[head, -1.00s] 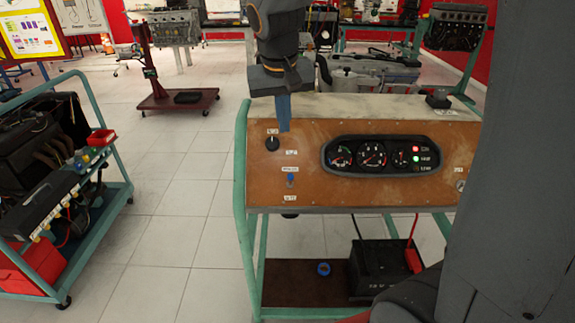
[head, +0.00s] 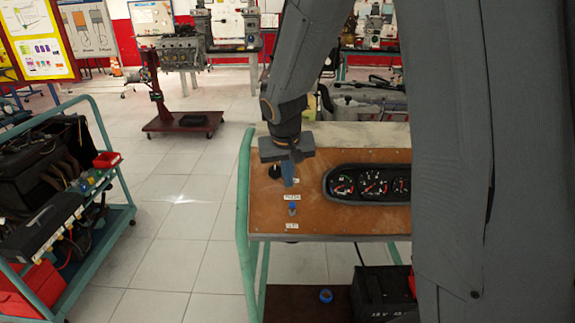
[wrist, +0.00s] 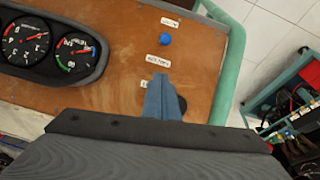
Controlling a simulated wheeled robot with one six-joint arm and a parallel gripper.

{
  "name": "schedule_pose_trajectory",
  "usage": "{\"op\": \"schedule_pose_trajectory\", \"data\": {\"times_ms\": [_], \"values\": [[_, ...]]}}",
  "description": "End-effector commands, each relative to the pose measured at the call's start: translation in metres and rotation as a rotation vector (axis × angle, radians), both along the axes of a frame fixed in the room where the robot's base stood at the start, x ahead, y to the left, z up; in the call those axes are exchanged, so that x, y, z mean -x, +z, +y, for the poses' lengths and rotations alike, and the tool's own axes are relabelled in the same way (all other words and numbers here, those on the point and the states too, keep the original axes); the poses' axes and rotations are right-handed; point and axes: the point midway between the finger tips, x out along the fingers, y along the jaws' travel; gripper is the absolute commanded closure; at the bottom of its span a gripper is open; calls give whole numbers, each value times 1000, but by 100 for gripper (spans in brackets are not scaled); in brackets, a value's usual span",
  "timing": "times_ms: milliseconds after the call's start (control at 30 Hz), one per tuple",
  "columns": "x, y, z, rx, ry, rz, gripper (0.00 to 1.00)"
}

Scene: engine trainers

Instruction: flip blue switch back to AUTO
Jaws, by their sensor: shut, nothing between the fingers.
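The blue switch (head: 292,208) sits on the brown panel (head: 340,223) of the engine trainer, between two small white labels. It also shows in the wrist view as a round blue knob (wrist: 165,40), with one label beyond it and one on the nearer side. The label print is too small to read surely. My gripper (head: 289,182) is shut and empty, its blue fingers pointing down over the panel a little above the switch in the head view. In the wrist view the shut fingertips (wrist: 160,80) are apart from the knob. A black knob (head: 275,171) is partly behind the fingers.
A gauge cluster (head: 368,183) is to the right of the switch. The green frame tube (head: 244,200) edges the panel at left. A cart (head: 122,180) stands farther left, with clear floor between. My arm hides the panel's right side.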

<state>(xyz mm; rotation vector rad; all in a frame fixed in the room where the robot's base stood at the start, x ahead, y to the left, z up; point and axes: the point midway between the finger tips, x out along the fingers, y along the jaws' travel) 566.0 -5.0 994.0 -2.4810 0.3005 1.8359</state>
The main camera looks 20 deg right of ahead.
Motion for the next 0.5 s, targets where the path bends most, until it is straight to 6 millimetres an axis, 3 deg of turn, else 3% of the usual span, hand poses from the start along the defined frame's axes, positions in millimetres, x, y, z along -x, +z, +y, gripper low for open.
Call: {"op": "schedule_pose_trajectory", "data": {"times_ms": [200, 500], "values": [[27, -13, 4, 1, 2, 3, 100], [34, -18, 5, 1, 2, 0, 100]]}}
